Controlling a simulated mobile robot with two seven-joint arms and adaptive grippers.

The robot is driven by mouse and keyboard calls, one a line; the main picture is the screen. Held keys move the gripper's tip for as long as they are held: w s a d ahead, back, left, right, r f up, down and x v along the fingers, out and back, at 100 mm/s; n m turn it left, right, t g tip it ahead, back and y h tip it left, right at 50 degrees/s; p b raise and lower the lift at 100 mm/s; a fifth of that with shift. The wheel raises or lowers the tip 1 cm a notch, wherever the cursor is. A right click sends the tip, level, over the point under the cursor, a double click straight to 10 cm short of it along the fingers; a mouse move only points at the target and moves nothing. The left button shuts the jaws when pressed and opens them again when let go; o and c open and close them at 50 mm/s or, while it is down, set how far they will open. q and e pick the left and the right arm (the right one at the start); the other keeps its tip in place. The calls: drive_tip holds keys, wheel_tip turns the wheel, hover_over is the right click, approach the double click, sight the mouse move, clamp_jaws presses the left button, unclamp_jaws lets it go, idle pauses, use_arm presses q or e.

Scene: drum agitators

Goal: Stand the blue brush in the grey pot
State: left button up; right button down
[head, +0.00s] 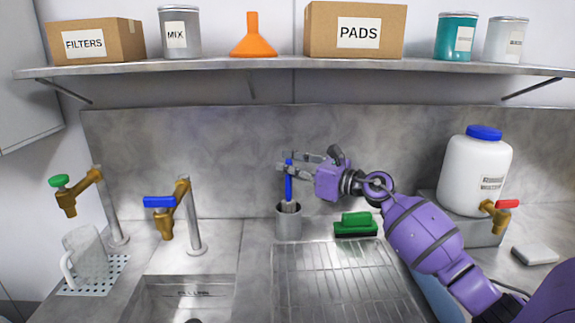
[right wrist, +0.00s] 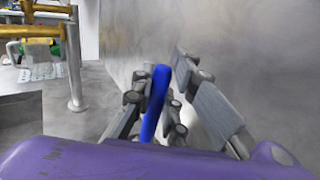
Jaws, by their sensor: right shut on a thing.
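The blue brush (head: 289,186) is upright in the head view, its lower end at the mouth of the grey pot (head: 288,224). I cannot tell how deep that end sits in the pot. My right gripper (head: 288,165) is shut on the upper part of the blue handle, above the pot. In the right wrist view the blue handle (right wrist: 155,103) stands slightly tilted between the fingers. The pot is not visible in that view. My left gripper is not in view.
A green scrub brush (head: 356,225) lies right of the pot, behind the ribbed drainboard (head: 340,285). Brass taps (head: 182,205) and a sink (head: 185,298) are at left. A white jug (head: 474,175) stands at right. A loaded shelf (head: 290,66) runs above.

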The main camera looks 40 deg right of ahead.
drive_tip(key=shift+f, duration=0.1)
idle(0.3)
drive_tip(key=c, duration=1.7)
unclamp_jaws()
drive_tip(key=shift+o, duration=0.2)
drive_tip(key=v, duration=1.2)
drive_tip(key=shift+f, duration=0.15)
